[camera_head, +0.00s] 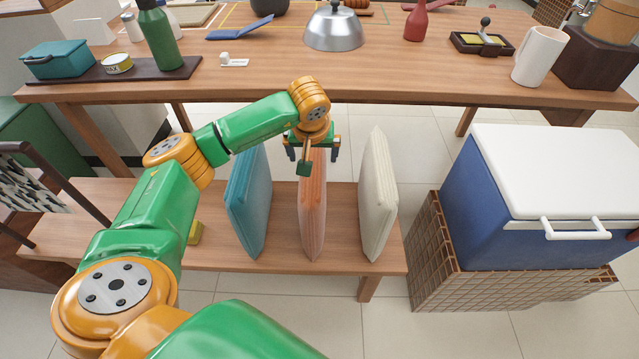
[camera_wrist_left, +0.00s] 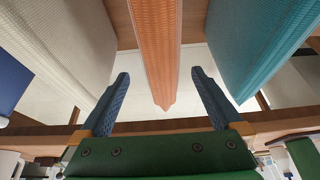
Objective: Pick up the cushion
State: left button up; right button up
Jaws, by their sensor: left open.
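Three cushions stand on edge, side by side, on a low wooden bench (camera_head: 190,257): a teal one (camera_head: 248,205), an orange one (camera_head: 312,215) and a cream-white one (camera_head: 378,198). My left gripper (camera_head: 312,154) is open and empty over the top far end of the orange cushion. In the left wrist view its two blue fingers (camera_wrist_left: 160,76) appear on either side of the orange cushion (camera_wrist_left: 155,45), with gaps showing. The white cushion (camera_wrist_left: 60,45) and teal cushion (camera_wrist_left: 262,45) flank them. Whether the fingertips reach below the cushion's top edge is hard to tell. My right gripper is not in view.
A long wooden table (camera_head: 400,80) stands behind the bench, with a green bottle (camera_head: 158,38), metal dome (camera_head: 334,28) and white mug (camera_head: 539,56). A blue cooler (camera_head: 510,215) with a white lid stands on the right. Gaps separate the cushions.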

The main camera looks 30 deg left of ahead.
pick_arm(q)
jog(key=x, duration=0.4)
jog(key=shift+f, duration=0.25)
jog(key=shift+s+r, duration=0.1)
jog(key=shift+s, duration=0.05)
jog(key=shift+f, duration=0.25)
grip_shut()
